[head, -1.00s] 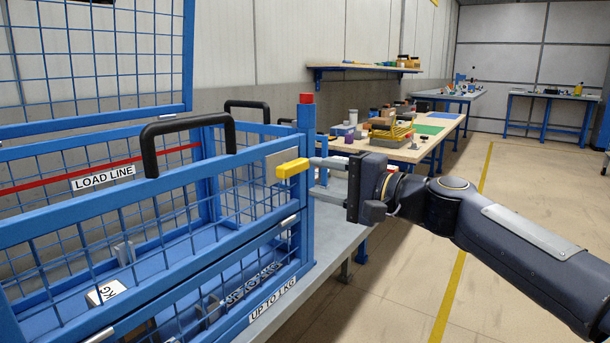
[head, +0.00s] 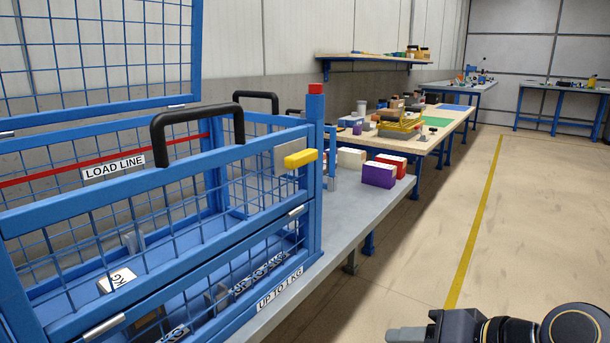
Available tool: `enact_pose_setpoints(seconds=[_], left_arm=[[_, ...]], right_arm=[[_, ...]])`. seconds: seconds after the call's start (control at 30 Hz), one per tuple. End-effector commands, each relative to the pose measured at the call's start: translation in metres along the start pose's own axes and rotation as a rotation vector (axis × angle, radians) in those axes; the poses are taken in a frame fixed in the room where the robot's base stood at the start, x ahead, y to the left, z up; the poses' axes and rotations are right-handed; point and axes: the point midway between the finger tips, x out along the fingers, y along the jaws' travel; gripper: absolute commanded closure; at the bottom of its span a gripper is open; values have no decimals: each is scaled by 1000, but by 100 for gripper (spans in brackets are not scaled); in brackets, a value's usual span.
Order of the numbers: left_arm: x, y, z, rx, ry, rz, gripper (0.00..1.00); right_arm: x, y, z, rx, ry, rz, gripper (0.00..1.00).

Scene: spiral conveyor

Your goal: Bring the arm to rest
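My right arm comes in at the bottom right of the head view, low over the floor and clear of the cage. Its gripper (head: 408,334) points left and is cut by the bottom edge, so I cannot tell whether its fingers are open or shut. Nothing shows held in the part I see. The blue wire cage (head: 315,190) stands at the left with its lid raised. My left gripper is not in view.
The cage stands on a grey bench (head: 345,222). A purple box (head: 378,174), a red box (head: 393,162) and a white box (head: 351,158) stand behind it. A wooden table (head: 452,118) with several items is further back. The floor (head: 420,240) at the right is free.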

Motion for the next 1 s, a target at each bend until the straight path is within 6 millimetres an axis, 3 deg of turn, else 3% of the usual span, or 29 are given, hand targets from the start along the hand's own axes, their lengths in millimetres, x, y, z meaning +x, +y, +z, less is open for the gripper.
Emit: enact_pose_setpoints(seconds=[0.1, 0.4, 0.77, 1.0], left_arm=[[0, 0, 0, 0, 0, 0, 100], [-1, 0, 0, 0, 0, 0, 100], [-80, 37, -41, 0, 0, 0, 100], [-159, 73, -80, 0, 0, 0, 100]], right_arm=[[-9, 43, 44, -58, -25, 117, 58], [-18, 124, 131, -161, -102, 331, 58], [-76, 58, 91, -165, -105, 334, 58], [-134, -8, 52, -164, -104, 333, 58]])
